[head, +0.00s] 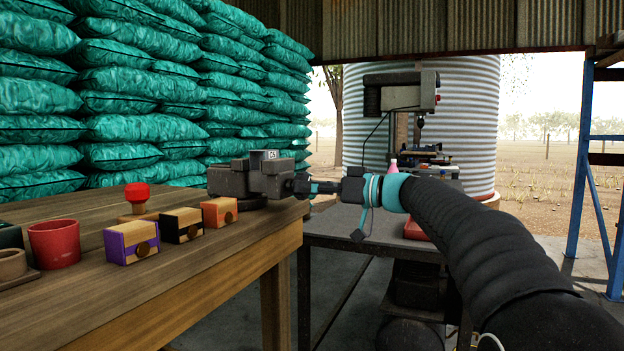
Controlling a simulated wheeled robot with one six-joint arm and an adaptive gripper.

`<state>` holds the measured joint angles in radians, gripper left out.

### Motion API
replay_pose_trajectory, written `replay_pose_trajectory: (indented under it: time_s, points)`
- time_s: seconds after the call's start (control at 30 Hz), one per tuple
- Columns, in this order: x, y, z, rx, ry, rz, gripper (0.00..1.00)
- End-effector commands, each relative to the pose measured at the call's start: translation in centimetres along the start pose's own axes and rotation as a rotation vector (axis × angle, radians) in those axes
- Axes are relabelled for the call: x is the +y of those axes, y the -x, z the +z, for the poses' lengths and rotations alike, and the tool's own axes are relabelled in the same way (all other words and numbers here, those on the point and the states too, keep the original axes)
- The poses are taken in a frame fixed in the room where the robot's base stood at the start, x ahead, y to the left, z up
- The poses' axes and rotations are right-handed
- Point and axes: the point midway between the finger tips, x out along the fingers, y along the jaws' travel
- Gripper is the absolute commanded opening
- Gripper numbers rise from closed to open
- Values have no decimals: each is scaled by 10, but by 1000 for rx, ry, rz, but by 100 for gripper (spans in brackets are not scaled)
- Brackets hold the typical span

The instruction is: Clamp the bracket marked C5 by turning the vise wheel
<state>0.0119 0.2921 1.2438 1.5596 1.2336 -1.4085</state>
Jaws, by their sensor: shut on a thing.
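A dark grey vise (229,180) stands at the right end of the wooden bench (110,300). A grey bracket (258,156) sits upright at the top of its jaws, with a small pale mark on it, too small to read for sure. The vise wheel (301,188) is a dark shape at the vise's right side, mostly hidden by my gripper. My gripper (310,187), with teal parts, reaches in from the right and is shut on the wheel. Whether the vise jaws touch the bracket on both sides cannot be told.
Left on the bench are a red cup (54,243), a red knob (137,193) on a stand, and purple (117,246), black (171,232) and orange (213,213) boxes. Behind are stacked green sacks (130,100). A drill press (400,92) stands on a dark table (340,230).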

Motion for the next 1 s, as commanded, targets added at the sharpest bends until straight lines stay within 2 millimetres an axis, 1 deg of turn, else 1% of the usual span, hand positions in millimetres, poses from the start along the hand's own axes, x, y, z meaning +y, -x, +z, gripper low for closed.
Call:
replay_pose_trajectory:
  time_s: [0.03,0.5,0.6,0.7,0.93,0.97,1.0]
  points:
    - [0,2,-4,-2,-68,2,16]
    - [1,3,-5,-2,-748,6,16]
    - [2,3,-3,0,-860,6,16]
    - [2,3,-1,1,-916,6,16]
    - [3,4,1,2,-923,7,15]
    - [3,4,1,2,-923,7,65]
    - [3,4,1,2,-923,7,75]
